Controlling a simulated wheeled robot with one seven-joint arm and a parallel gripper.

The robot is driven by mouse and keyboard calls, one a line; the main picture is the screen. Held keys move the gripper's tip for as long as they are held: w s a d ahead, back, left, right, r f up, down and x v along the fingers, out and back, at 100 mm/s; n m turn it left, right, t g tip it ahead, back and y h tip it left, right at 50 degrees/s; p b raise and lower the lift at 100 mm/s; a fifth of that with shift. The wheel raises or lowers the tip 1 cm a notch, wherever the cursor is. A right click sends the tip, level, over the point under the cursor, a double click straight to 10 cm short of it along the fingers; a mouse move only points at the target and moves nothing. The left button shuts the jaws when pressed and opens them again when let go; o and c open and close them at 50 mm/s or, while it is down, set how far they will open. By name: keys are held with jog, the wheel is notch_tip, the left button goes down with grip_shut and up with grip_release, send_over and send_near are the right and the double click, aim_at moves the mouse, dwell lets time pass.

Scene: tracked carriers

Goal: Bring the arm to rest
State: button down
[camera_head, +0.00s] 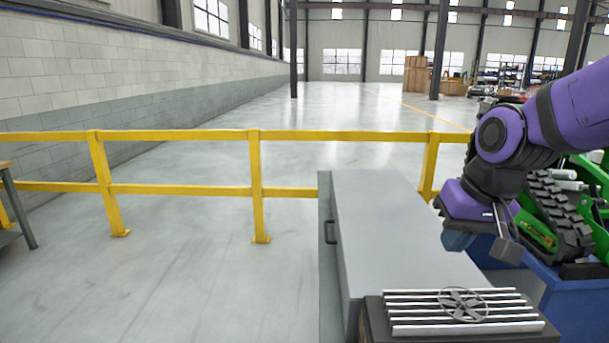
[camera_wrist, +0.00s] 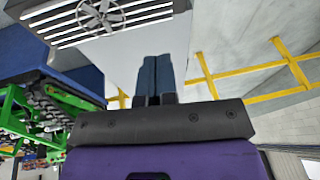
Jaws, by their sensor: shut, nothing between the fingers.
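My purple arm reaches in from the right in the head view, with my gripper (camera_head: 457,242) hanging down over the right side of a grey cabinet. In the wrist view my gripper (camera_wrist: 157,72) shows its two dark fingers side by side, shut and empty. A green tracked carrier (camera_head: 590,205) with a black rubber track stands just right of and behind my wrist, partly hidden by my arm. It also shows at the left of the wrist view (camera_wrist: 35,115).
The grey cabinet (camera_head: 385,220) has a clear top. In front of it is a slatted vent with a fan (camera_head: 462,304). A blue box (camera_head: 575,308) stands under the carrier. A yellow railing (camera_head: 180,190) crosses behind. The floor at left is open, with a table edge (camera_head: 15,205) far left.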

jog(key=s+d+r+t, duration=0.1)
jog(key=s+d+r, duration=0.2)
jog(key=s, duration=0.3)
jog(key=s+d+r+t+h, duration=0.1)
jog(key=s+d+r, duration=0.2)
jog(key=s, duration=0.3)
jog(key=shift+d+r+h, duration=0.15)
jog(key=shift+d+h, duration=0.15)
jog(key=shift+d, duration=0.15)
jog(key=shift+s, duration=0.1)
dwell(3.2)
